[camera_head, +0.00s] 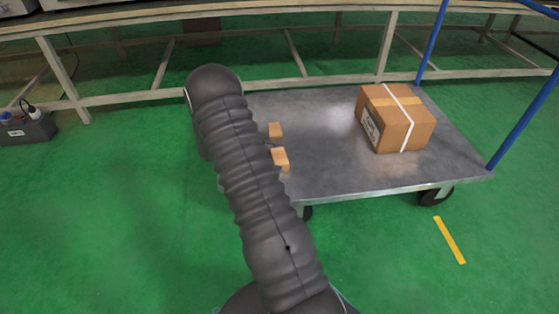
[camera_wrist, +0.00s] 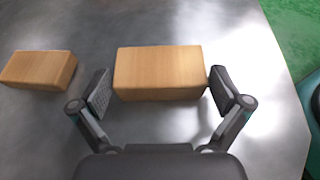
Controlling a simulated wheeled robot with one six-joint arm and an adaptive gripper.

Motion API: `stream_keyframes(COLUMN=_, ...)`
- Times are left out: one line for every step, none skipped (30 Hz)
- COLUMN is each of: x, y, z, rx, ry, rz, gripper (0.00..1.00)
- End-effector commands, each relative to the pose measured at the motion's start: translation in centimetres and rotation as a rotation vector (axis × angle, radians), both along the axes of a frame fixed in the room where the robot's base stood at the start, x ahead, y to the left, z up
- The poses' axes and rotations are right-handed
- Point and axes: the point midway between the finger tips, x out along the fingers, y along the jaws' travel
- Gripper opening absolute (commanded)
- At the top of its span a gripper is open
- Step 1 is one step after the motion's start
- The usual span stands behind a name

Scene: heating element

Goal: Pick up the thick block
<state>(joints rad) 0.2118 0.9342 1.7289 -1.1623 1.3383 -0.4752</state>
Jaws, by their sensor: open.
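The thick block (camera_wrist: 160,68) is a light wooden block lying flat on the cart. In the wrist view it sits between the two fingers of my open gripper (camera_wrist: 162,88). There is a small gap at the left finger, and the right finger is very close to the block's right end. I cannot tell if it touches. The block also shows beside my arm in the head view (camera_head: 280,158). A second, smaller wooden block (camera_wrist: 38,68) lies to the left, outside the left finger; it also shows in the head view (camera_head: 275,130). My arm hides the gripper in the head view.
Both blocks lie on a grey metal cart (camera_head: 330,170) with blue posts (camera_head: 432,40). A cardboard box (camera_head: 395,118) stands on its right part. A long table frame (camera_head: 385,45) runs behind. The cart's middle is clear.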

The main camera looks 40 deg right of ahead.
Motion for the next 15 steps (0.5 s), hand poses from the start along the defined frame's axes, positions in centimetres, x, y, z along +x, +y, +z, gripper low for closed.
stream_keyframes(x=-0.01, y=-0.03, z=0.0, rx=0.0, ry=0.0, rz=0.0, gripper=1.0)
stream_keyframes(x=-0.01, y=-0.02, z=0.0, rx=0.0, ry=0.0, rz=0.0, gripper=1.0)
stream_keyframes(x=0.0, y=0.0, z=0.01, rx=0.0, ry=0.0, rz=0.0, gripper=1.0)
stream_keyframes(x=0.0, y=-0.01, z=0.02, rx=0.0, ry=0.0, rz=0.0, gripper=1.0)
stream_keyframes(x=0.0, y=-0.01, z=0.02, rx=0.0, ry=0.0, rz=0.0, gripper=1.0)
stream_keyframes(x=0.0, y=0.0, z=0.02, rx=0.0, ry=0.0, rz=0.0, gripper=0.9)
stream_keyframes(x=0.0, y=0.0, z=0.02, rx=0.0, ry=0.0, rz=0.0, gripper=0.82)
stream_keyframes(x=0.0, y=0.0, z=0.02, rx=0.0, ry=0.0, rz=0.0, gripper=0.75)
stream_keyframes(x=0.0, y=0.01, z=0.03, rx=0.0, ry=0.0, rz=0.0, gripper=0.65)
stream_keyframes(x=0.0, y=0.01, z=0.03, rx=0.0, ry=0.0, rz=0.0, gripper=0.57)
stream_keyframes(x=0.0, y=0.01, z=0.03, rx=0.0, ry=0.0, rz=0.0, gripper=0.56)
stream_keyframes(x=0.01, y=0.01, z=0.05, rx=0.0, ry=0.0, rz=0.0, gripper=0.56)
stream_keyframes(x=0.01, y=0.01, z=0.04, rx=0.0, ry=0.0, rz=0.0, gripper=0.56)
stream_keyframes(x=0.01, y=0.01, z=0.04, rx=0.0, ry=0.0, rz=0.0, gripper=0.56)
stream_keyframes(x=0.01, y=0.01, z=0.04, rx=0.0, ry=0.0, rz=0.0, gripper=0.56)
